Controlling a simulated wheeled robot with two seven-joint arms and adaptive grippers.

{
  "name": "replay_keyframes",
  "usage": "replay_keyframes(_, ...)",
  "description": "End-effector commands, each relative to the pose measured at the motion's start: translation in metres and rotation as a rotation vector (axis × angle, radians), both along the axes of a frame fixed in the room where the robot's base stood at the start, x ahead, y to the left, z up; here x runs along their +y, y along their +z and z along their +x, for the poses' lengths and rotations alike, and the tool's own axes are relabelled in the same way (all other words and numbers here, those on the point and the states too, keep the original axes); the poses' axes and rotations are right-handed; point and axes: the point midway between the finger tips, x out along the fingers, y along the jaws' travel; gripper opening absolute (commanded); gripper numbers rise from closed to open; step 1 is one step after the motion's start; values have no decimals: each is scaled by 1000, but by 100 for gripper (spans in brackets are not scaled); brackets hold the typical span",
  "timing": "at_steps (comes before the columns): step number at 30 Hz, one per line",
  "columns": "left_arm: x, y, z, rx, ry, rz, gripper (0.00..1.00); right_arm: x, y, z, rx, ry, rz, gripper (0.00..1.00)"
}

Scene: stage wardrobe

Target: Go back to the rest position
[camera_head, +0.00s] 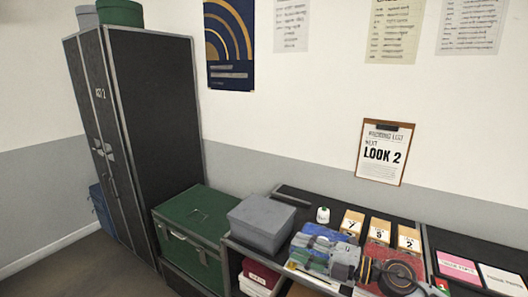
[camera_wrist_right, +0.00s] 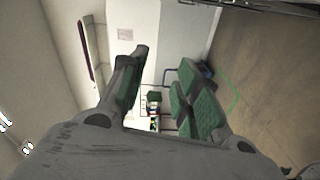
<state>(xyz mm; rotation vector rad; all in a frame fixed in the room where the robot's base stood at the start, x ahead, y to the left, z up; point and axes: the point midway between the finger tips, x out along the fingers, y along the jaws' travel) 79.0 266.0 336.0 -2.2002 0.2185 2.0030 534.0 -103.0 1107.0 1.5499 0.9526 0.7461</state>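My right gripper (camera_wrist_right: 165,62) shows in the right wrist view. Its two green-padded fingers stand apart, with nothing between them. Past the fingers are a pale wall and, on the right, bare brown floor. I cannot make out either gripper clearly in the head view. My left gripper is in neither view.
A dark wardrobe (camera_head: 154,105) stands at the left. Beside it are a green trunk (camera_head: 195,225) and a grey box (camera_head: 262,222). A clipboard (camera_head: 384,153) hangs on the wall.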

Motion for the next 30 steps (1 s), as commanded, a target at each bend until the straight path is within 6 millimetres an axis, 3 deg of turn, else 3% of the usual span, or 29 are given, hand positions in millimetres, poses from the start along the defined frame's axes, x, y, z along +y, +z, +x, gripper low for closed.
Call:
replay_keyframes(8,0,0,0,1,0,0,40,-4,29,15,23,-200,260,32)
replay_keyframes(15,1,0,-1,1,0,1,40,-28,36,28,88,-403,441,32)
replay_keyframes(22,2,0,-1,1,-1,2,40,-59,24,36,191,-614,574,32)
replay_keyframes(30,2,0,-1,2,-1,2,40,-97,-14,33,363,-869,677,32)
